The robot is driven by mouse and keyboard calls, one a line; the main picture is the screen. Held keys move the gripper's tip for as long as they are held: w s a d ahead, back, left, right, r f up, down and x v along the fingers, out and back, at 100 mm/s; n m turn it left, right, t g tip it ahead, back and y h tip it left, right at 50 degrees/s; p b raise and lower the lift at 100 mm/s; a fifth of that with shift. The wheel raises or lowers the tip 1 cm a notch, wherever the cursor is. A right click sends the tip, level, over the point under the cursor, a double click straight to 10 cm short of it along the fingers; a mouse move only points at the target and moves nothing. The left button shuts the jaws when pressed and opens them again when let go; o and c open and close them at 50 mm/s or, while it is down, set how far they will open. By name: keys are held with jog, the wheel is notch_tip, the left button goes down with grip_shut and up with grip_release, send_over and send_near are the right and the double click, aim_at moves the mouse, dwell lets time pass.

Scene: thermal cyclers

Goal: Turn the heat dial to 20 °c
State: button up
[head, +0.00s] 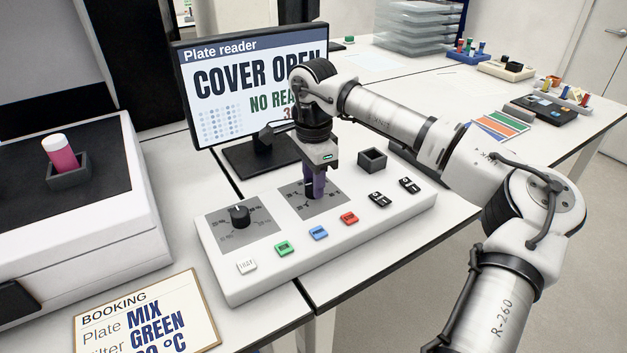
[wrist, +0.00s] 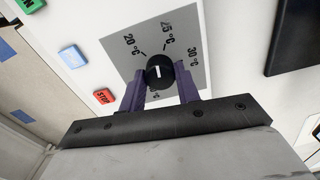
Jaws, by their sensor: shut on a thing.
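The heat dial is a round black knob (wrist: 159,71) with a white pointer line, on a grey plate (wrist: 196,58) printed with temperatures. In the wrist view 20 °C is at upper left, 25 °C at upper right and 30 °C at right; a label below is partly hidden. The pointer line runs nearly up and down; I cannot tell exactly which mark it meets. My gripper (wrist: 162,80) is shut on the knob, with purple fingers on either side. In the head view my gripper (head: 315,188) points down on the right-hand dial plate (head: 331,204), hiding most of the knob.
A second dial (head: 239,215) sits left on the white panel (head: 408,212). Green (head: 284,248), blue (head: 318,233) and red (head: 349,218) buttons line the front. Behind, a monitor (head: 235,85) reads COVER OPEN, partly hidden by my arm. A booking card (head: 148,315) lies at front left.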

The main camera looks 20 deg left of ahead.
jog(key=n, duration=0.4)
jog(key=shift+n, duration=1.8)
jog(key=o, duration=1)
jog(key=shift+r, duration=0.1)
notch_tip(320, 180, up, 14)
jog(key=shift+f+b, duration=0.1)
jog(key=shift+b, duration=0.65)
jog(key=shift+f, duration=0.1)
